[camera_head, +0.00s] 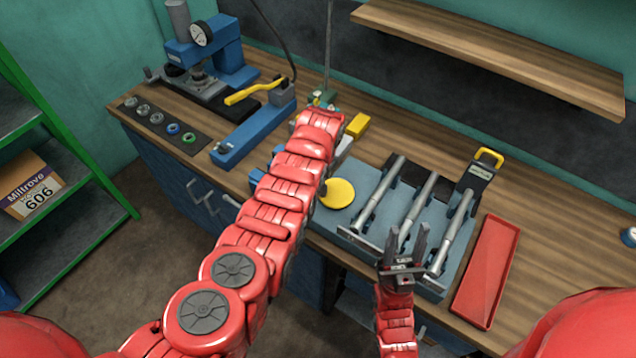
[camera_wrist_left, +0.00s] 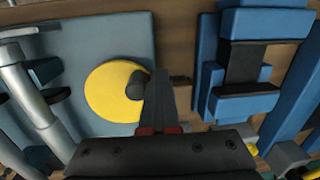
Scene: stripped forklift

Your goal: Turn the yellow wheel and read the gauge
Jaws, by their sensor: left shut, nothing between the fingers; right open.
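The yellow wheel (camera_head: 338,194) lies at the left end of a grey plate on the workbench, partly behind my left arm. In the left wrist view the yellow wheel (camera_wrist_left: 108,95) shows a dark knob (camera_wrist_left: 136,84) near its right edge. My left gripper (camera_wrist_left: 160,76) is shut and empty, its fingers just right of the knob; I cannot tell whether they touch it. My right gripper (camera_head: 407,238) is open and empty at the grey plate's front edge.
Several metal rods (camera_head: 411,213) rest on the grey plate (camera_head: 362,226). A red tray (camera_head: 487,270) lies right of it. A blue tool with a yellow lever (camera_head: 250,92) stands left of my arm. A wooden shelf (camera_head: 490,47) hangs above. The bench's back right is clear.

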